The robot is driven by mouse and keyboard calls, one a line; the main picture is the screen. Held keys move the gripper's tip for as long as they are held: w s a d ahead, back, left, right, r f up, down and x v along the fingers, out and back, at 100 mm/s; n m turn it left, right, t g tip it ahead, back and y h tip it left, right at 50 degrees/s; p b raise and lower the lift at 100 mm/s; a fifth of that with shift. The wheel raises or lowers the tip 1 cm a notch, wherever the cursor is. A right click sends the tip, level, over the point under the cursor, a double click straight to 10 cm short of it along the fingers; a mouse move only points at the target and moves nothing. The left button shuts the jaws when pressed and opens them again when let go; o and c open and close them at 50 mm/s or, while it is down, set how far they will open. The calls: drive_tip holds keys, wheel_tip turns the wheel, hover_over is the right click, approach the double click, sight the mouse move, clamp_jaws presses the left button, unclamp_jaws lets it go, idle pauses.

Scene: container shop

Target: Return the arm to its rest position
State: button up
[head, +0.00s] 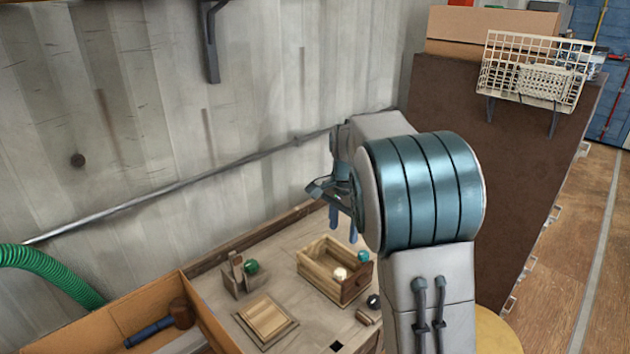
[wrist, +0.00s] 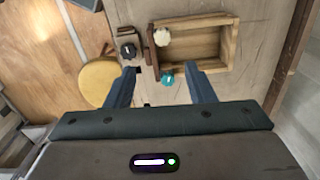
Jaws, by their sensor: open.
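My gripper (head: 345,222) hangs above the right part of the workbench in the head view, partly hidden behind my own arm. In the wrist view its two blue fingers (wrist: 162,90) are spread apart with nothing held between them. A wooden drawer-like box (wrist: 190,47) lies below and beyond the fingertips; it also shows in the head view (head: 318,277). A cream ball (wrist: 162,37) is in the box. A teal ball (wrist: 166,79) shows at the box's near edge, between the fingers in the picture; whether it is inside the box I cannot tell.
The workbench (head: 310,325) also bears a small wooden holder with a green ball (head: 251,267), a square wooden board (head: 266,319) and a dark knob (head: 373,301). A cardboard box (head: 120,315) with a mallet is at lower left. A brown cabinet (head: 500,150) stands right; the wall is behind.

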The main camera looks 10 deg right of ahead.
drive_tip(key=s+n+t, duration=0.3)
drive_tip(key=s+n, duration=0.8)
drive_tip(key=s, duration=1.6)
drive_tip(key=shift+r, duration=0.25)
